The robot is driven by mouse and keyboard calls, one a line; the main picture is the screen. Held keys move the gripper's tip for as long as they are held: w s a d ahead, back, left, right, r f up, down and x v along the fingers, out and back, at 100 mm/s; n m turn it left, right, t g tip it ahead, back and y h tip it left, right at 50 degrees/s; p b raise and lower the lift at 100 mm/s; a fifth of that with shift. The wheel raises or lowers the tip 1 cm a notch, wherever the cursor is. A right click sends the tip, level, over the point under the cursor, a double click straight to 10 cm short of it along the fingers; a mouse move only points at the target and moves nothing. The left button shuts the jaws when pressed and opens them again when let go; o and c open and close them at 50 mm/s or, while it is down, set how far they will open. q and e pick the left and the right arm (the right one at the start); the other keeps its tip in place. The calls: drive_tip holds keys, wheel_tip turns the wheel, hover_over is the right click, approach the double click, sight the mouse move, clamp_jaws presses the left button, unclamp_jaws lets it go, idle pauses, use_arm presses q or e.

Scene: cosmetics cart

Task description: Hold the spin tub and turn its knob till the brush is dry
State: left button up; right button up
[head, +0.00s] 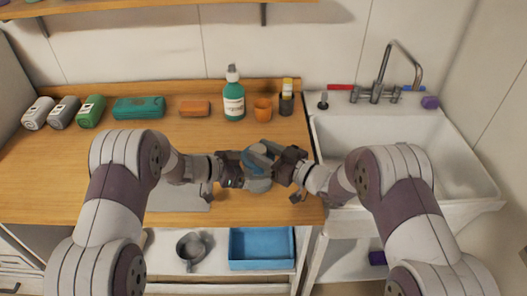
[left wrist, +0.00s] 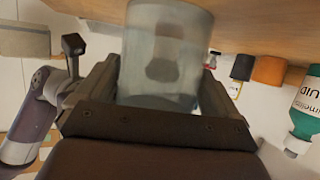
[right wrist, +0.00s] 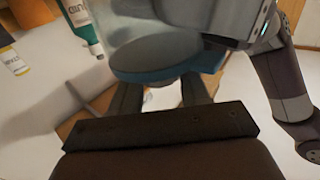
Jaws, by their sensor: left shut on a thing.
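The spin tub (head: 258,184) is a translucent tub with a blue lid (right wrist: 155,65), held above the counter's front edge. My left gripper (head: 236,170) is shut on the tub's side; the tub also shows between its fingers in the left wrist view (left wrist: 165,85). Dark shapes (left wrist: 165,55) show through its wall, possibly the brush; I cannot tell whether it is wet. My right gripper (head: 285,172) is at the lid from the right, with its fingers (right wrist: 160,95) apart and a gap between them. The knob is not clearly visible, and the right fingertips are partly hidden behind the lid.
The sink (head: 390,135) is at the right. A blue tray (head: 261,264) is on the lower shelf.

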drive_tip(key=shift+a+m+t+h, duration=0.1)
drive_tip(key=shift+m+t+h, duration=0.2)
drive_tip(key=shift+t, duration=0.1)
drive_tip(key=m+t+h, duration=0.3)
drive_tip(key=h, duration=0.1)
drive_tip(key=shift+s+a, duration=0.25)
drive_tip(key=shift+a+m+t+h, duration=0.2)
drive_tip(key=shift+m+t+h, duration=1.2)
drive_tip(key=shift+m+h, duration=0.75)
drive_tip(key=shift+h, duration=0.55)
drive_tip(key=o, duration=1.1)
drive_tip(key=shift+c, duration=0.2)
drive_tip(key=shift+s+d, duration=0.1)
drive_tip(key=shift+s, duration=0.05)
drive_tip(key=v, duration=1.2)
